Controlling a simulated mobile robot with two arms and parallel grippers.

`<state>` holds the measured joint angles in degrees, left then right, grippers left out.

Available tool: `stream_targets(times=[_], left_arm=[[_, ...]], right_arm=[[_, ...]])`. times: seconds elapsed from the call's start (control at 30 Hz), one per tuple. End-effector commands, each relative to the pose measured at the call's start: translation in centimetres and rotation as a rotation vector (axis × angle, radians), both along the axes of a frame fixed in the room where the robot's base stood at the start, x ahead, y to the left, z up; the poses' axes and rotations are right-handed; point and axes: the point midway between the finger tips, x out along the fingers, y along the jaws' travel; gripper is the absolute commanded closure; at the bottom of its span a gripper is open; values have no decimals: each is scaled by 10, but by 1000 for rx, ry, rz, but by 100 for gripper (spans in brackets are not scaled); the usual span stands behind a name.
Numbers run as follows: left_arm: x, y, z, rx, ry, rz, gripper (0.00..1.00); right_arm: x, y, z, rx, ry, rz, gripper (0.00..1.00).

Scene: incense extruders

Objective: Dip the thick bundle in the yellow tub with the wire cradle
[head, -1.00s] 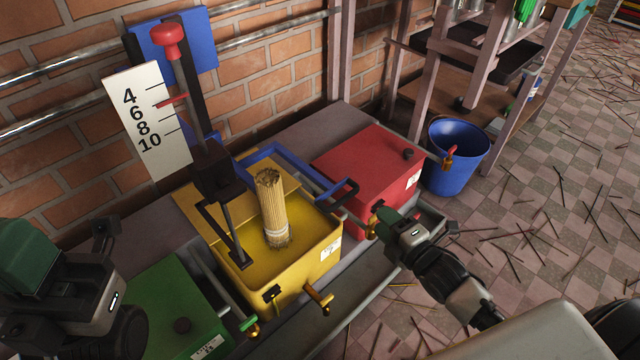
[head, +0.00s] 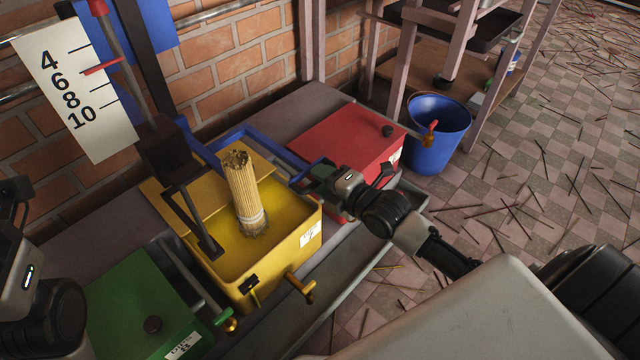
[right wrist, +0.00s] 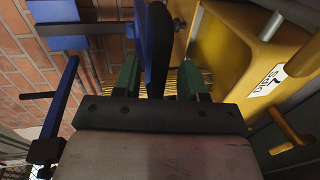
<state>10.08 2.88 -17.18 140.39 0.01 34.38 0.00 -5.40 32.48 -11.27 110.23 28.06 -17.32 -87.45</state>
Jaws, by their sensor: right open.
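The thick bundle (head: 243,190) of tan sticks stands slightly tilted in the yellow tub (head: 285,262), its lower end in yellow liquid and a pale band near its base. A dark wire frame (head: 190,220) hangs from a black slide block into the tub beside the bundle. A blue bar frame (head: 240,133) runs behind the bundle toward the right. My right gripper (head: 318,176) is at this frame's right end, by the tub's right rim. In the right wrist view its green fingers (right wrist: 158,80) are open on either side of a blue bar (right wrist: 158,45). My left gripper is mostly cut off at the left edge, its fingers hidden.
A red lidded box (head: 345,140) stands right of the tub and a green one (head: 135,305) left. A numbered gauge board (head: 75,95) is behind. Brass taps (head: 300,287) stick out in front. A blue bucket (head: 440,130) stands on the floor at right.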

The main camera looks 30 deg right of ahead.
Motion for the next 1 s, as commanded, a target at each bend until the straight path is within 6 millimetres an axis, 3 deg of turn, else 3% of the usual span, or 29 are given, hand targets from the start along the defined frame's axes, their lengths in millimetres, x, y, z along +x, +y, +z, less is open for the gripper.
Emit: stream_targets(times=[0.4, 0.7, 1.0], left_arm=[[-1, 0, 3, 1, -14, 0, 100], [-1, -1, 2, 1, -14, 0, 100], [-2, -1, 5, 0, -16, 0, 100]], right_arm=[[8, 3, -1, 0, 1, 1, 58], [8, 3, -1, 0, 1, 1, 100], [8, 3, 1, -1, 1, 1, 100]])
